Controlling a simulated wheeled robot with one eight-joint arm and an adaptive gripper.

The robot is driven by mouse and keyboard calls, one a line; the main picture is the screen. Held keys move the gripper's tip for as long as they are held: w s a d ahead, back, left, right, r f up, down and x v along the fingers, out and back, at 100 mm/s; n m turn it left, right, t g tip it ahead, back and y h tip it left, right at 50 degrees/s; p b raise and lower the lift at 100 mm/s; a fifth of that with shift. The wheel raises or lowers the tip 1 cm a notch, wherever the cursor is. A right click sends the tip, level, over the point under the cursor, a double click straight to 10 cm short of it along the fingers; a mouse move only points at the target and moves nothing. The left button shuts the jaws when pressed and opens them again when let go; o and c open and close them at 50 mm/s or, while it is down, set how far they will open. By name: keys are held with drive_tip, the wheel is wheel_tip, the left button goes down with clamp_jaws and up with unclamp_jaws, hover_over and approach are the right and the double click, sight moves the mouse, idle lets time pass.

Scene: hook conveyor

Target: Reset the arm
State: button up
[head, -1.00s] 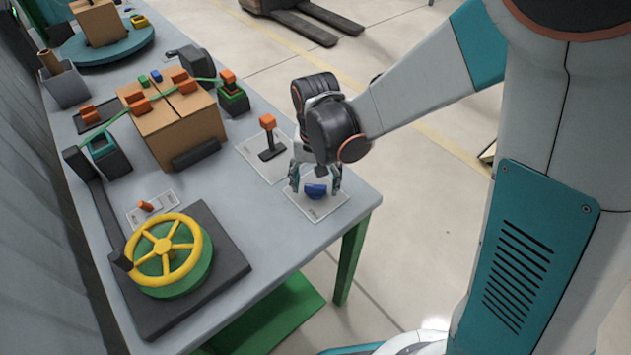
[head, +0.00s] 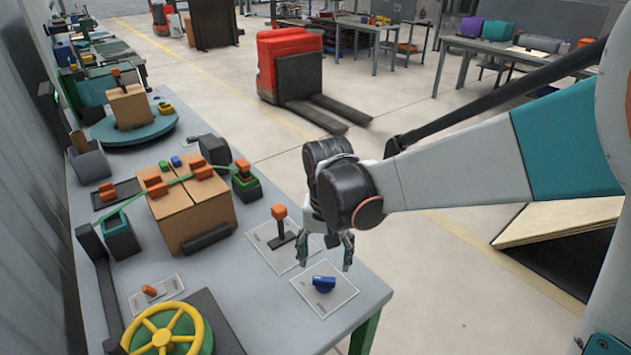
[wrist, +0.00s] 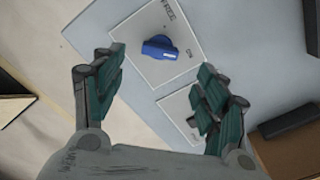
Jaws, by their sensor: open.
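My gripper (head: 332,245) is open and empty in the head view. It hangs above the table (head: 270,320) near its right corner, pointing down. A blue knob (head: 323,284) on a white plate sits just below and in front of it, apart from the fingers. In the wrist view my gripper (wrist: 163,98) shows its two green fingers spread wide, with the blue knob (wrist: 160,47) beyond them. Nothing is between the fingers.
An orange-topped lever (head: 280,228) stands close left of my gripper. Cardboard boxes (head: 195,208) and a yellow handwheel (head: 167,335) are further left. A red pallet truck (head: 292,72) is behind on the floor. Free air lies above the table's right edge.

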drive_tip(key=shift+d+r, duration=0.1)
drive_tip(key=shift+d, duration=0.05)
drive_tip(key=s+d+r+n+t, duration=0.2)
drive_tip(key=s+d+r+t, duration=0.5)
drive_tip(key=s+d+r, duration=0.3)
drive_tip(key=shift+s+d+r, duration=0.2)
drive_tip(key=shift+s+d, duration=1.1)
drive_tip(key=shift+d, duration=0.75)
